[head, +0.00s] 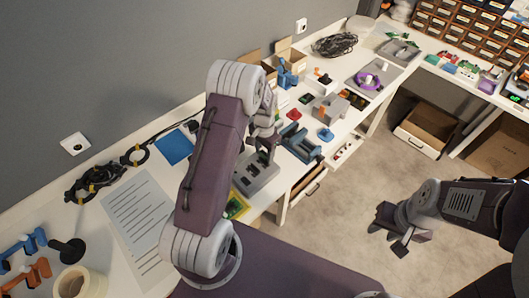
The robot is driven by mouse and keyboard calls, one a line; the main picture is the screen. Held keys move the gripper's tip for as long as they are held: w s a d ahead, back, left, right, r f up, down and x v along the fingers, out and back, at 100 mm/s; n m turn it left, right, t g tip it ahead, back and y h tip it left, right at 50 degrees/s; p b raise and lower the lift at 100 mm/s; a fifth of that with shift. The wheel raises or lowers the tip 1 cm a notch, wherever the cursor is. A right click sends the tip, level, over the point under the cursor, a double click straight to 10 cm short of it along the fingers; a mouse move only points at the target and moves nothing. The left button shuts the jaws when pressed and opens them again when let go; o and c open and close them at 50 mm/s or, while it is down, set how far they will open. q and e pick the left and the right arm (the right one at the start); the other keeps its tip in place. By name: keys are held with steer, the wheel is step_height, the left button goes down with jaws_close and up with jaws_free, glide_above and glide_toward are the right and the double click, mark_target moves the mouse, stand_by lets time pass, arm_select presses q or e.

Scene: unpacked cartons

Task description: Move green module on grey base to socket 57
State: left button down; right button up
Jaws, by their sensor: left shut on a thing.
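My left gripper (264,143) is over the bench, just above a grey block with dark slots (258,180), and partly hidden by my own arm. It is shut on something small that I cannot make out. A green board in a yellow frame (236,206) lies at the bench edge, partly behind my arm. I cannot pick out the green module on a grey base for certain, and no number 57 is legible. My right gripper (391,231) hangs over the floor at the right, open and empty, away from the bench.
A grey plate with a purple ring (368,81) lies further back. A paper sheet (139,222) and black cable (95,181) lie at left. Open floor (345,205) is clear.

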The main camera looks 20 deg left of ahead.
mark_target(264, 152)
arm_select(q)
steer(key=shift+f, duration=0.2)
steer(key=c, duration=0.6)
jaws_free()
step_height(264, 152, up, 9)
steer(key=shift+r, duration=0.1)
